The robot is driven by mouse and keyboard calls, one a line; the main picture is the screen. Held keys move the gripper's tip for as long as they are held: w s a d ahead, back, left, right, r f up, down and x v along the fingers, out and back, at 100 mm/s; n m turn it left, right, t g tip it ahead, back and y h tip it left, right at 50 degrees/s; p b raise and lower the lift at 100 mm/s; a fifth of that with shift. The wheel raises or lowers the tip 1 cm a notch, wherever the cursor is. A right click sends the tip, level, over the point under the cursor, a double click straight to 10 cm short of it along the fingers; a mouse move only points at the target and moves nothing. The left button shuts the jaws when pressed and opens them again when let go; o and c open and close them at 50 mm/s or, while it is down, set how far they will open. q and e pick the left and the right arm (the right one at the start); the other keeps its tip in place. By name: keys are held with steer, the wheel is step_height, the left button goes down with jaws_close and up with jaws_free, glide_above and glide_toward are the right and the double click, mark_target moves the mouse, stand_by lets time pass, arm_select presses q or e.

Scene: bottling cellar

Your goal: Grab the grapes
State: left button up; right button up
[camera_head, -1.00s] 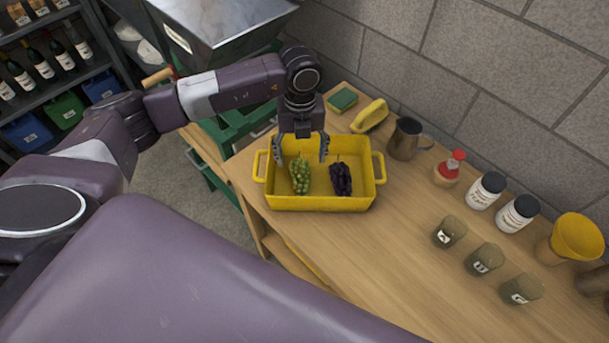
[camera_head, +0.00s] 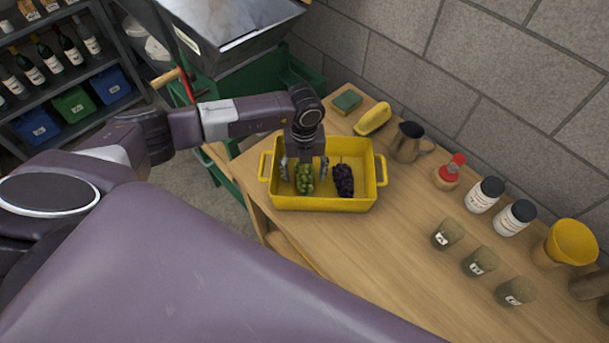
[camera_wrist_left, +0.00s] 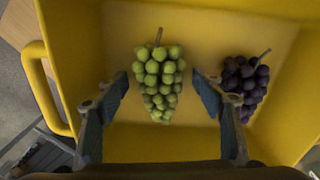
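A bunch of green grapes (camera_head: 304,180) lies in a yellow tub (camera_head: 325,204) on the wooden bench. A bunch of dark purple grapes (camera_head: 344,180) lies to its right in the same tub. My left gripper (camera_head: 305,172) points down into the tub, open, with a finger on either side of the green bunch. In the left wrist view the green grapes (camera_wrist_left: 159,82) sit between the two fingers, with gaps on both sides. The purple grapes (camera_wrist_left: 246,84) are just beyond the right finger there. My right gripper is not in view.
A metal jug (camera_head: 408,143), a yellow brush-like object (camera_head: 372,119) and a green sponge (camera_head: 347,102) stand behind the tub. A red-topped bottle (camera_head: 449,171), jars (camera_head: 485,195), cups (camera_head: 447,233) and a yellow funnel (camera_head: 571,243) are to the right. The bench front is clear.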

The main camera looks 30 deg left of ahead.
arm_select(q)
steer(key=c, duration=0.7)
steer(key=shift+c, duration=0.2)
steer(key=shift+w+r, duration=0.1)
steer(key=shift+r, duration=0.05)
